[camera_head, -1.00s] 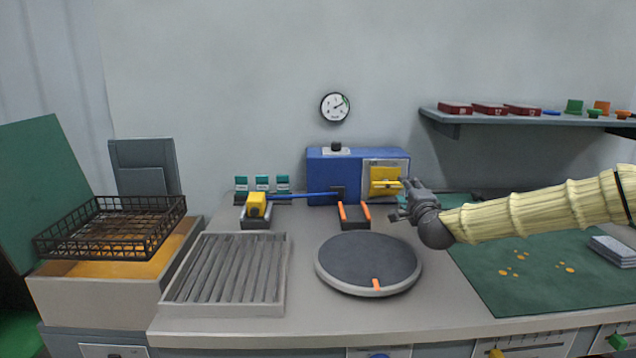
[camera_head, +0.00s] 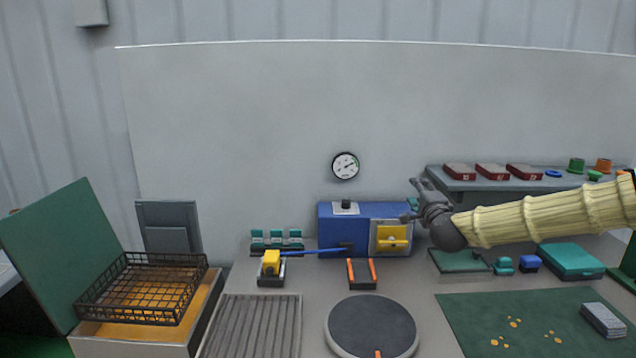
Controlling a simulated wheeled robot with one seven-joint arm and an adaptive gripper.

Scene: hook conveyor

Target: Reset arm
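My gripper (camera_head: 412,199) is at the right of the blue box, in front of the wall and left of the shelf. Its fingers point left and look spread apart, with nothing visible between them. The pale ribbed sleeve of my arm comes in from the right edge. The blue box (camera_head: 338,236) has a black knob on top and a yellow-handled panel (camera_head: 392,235) on its front. A yellow block with a blue rod (camera_head: 271,262) rests in a dark holder left of the box.
A round dark turntable (camera_head: 371,327) and a ribbed tray (camera_head: 250,328) lie at the front. A wire basket (camera_head: 140,289) stands at left. A shelf (camera_head: 450,185) with red boxes is behind my arm. A green mat (camera_head: 480,321) lies at right.

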